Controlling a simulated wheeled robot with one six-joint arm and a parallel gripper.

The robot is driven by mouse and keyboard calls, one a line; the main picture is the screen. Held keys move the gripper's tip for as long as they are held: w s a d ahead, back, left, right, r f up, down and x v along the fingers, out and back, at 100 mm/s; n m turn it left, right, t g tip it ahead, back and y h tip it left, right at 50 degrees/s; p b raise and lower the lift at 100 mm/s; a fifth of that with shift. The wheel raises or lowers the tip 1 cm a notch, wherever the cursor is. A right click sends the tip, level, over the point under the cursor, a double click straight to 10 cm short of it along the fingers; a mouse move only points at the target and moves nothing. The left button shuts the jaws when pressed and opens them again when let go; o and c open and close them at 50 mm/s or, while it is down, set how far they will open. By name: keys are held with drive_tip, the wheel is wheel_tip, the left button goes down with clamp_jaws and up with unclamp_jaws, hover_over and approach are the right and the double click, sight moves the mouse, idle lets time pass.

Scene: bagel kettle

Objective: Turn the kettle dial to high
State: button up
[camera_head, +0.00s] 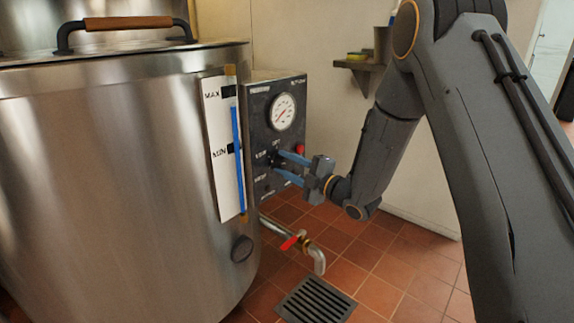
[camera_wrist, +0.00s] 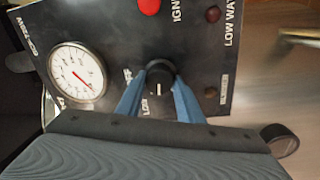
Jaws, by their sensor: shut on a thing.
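The kettle (camera_head: 120,190) is a large steel vessel on the left in the head view. Its black control panel (camera_head: 290,170) faces right and also shows in the wrist view (camera_wrist: 110,35). The black dial (camera_wrist: 160,78) sits mid-panel in the wrist view, with a white line pointing toward the bottom of that picture. Lettering for off and low shows left of it; a high label cannot be read. My gripper (camera_head: 277,161) has its blue fingers on either side of the dial, shut on it. In the wrist view the fingers (camera_wrist: 160,82) touch its sides.
A round gauge (camera_head: 283,112) and a red button (camera_head: 300,149) are above the dial on the panel. A drain tap with a red lever (camera_head: 290,242) is below, over a floor grate (camera_head: 316,299). A small wall shelf (camera_head: 358,66) stands behind.

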drive_tip(key=n, duration=0.4)
drive_tip(key=shift+a+f, duration=0.1)
drive_tip(key=shift+n+b, duration=0.4)
drive_tip(key=shift+n, duration=1.6)
drive_tip(key=o, duration=1.1)
drive_tip(key=shift+a, duration=0.1)
drive_tip(key=shift+c, duration=0.2)
drive_tip(key=shift+d, duration=0.2)
drive_tip(key=p+v, duration=0.2)
drive_tip(key=v, duration=0.5)
drive_tip(key=shift+d, duration=0.4)
